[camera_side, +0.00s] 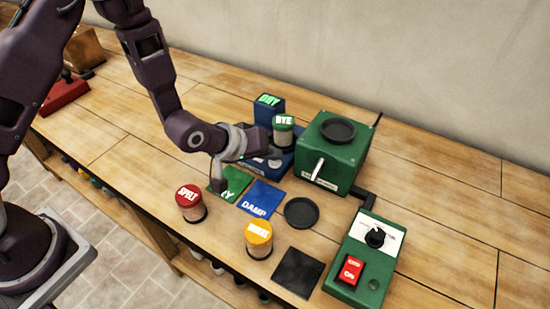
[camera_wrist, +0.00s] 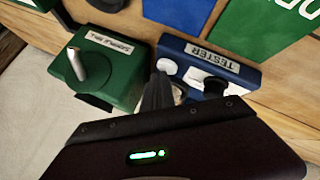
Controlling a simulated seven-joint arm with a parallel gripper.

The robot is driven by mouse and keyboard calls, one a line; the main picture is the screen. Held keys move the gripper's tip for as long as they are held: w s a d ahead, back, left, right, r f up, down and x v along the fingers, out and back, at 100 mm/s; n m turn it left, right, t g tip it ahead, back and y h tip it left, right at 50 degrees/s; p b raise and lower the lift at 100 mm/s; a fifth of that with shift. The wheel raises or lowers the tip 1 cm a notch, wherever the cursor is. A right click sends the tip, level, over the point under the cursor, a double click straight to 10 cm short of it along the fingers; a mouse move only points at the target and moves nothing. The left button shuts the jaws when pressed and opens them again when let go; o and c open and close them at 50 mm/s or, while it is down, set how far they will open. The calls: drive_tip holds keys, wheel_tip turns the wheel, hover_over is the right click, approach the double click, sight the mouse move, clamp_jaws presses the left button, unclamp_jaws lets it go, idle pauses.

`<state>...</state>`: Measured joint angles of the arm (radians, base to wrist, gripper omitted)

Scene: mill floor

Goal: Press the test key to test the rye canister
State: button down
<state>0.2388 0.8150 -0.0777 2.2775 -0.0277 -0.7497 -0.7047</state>
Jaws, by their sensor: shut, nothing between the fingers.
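The rye canister (camera_side: 284,137), with a green lid, stands upright on the blue tester (camera_side: 287,163) in the side view. The tester's upright back part (camera_side: 268,106) carries green letters that look like DRY. In the wrist view the tester (camera_wrist: 225,68) shows its label, a white round button (camera_wrist: 167,66) and a dark round part; I cannot tell for certain which is the test key. My gripper (camera_side: 266,148) is shut and empty, close to the tester beside the canister. In the wrist view its fingertips (camera_wrist: 160,88) are near the white button; contact is unclear.
A green mill (camera_side: 325,155) stands right of the tester. A red-lidded canister (camera_side: 190,204), yellow-lidded canister (camera_side: 259,240), green card (camera_side: 236,181), blue DAMP card (camera_side: 261,198), black dish (camera_side: 301,213) and dark square (camera_side: 299,271) lie in front. A green switch box (camera_side: 367,263) is front right.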

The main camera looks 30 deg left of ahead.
idle(0.3)
drive_tip(key=shift+r, duration=0.9)
drive_tip(key=shift+r, duration=2.5)
wheel_tip(320, 180, up, 5)
drive_tip(key=m, duration=0.1)
hover_over(272, 164)
drive_tip(key=s+a, duration=0.2)
drive_tip(key=s+a+r+m+g+y, duration=0.1)
drive_tip(key=s+a+r+m, duration=0.1)
drive_tip(key=s+a+r, duration=0.5)
drive_tip(key=s+a+r+m+g+y, duration=0.1)
drive_tip(key=s+a+r, duration=0.1)
drive_tip(key=s, duration=0.8)
drive_tip(key=s+a+r+m+g, duration=0.1)
drive_tip(key=s+a+r, duration=0.1)
drive_tip(key=s, duration=0.8)
drive_tip(key=shift+a+r+y, duration=0.15)
drive_tip(key=shift+a+y, duration=0.25)
drive_tip(key=shift+a, duration=0.2)
